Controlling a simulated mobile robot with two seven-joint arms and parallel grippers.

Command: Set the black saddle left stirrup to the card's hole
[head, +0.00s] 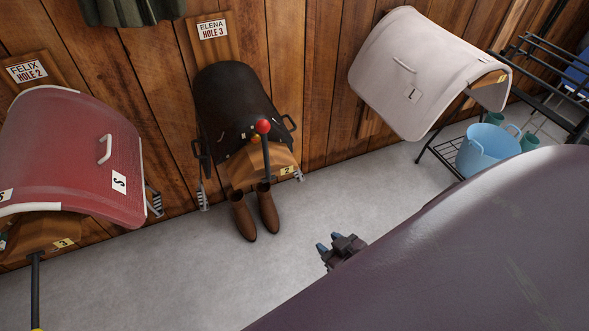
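The black saddle (235,92) sits on a wall rack in the middle of the head view. The card (212,30) above it reads "ELENA HOLE 3". One metal stirrup (203,197) hangs at the saddle's picture-left side; another stirrup (299,175) shows at its picture-right side. The strap holes are too small to read. A lever with a red ball (263,126) stands at the saddle's near end, above a yellow "2" tag (287,170). My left gripper is out of view.
A red saddle-shaped cover (75,150) is at left under the card "FELIX HOLE 2" (27,70). Brown boots (243,215) stand below the black saddle. A pale cover (425,70) and a blue bucket (487,150) are at right. The grey floor (170,270) in front is clear.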

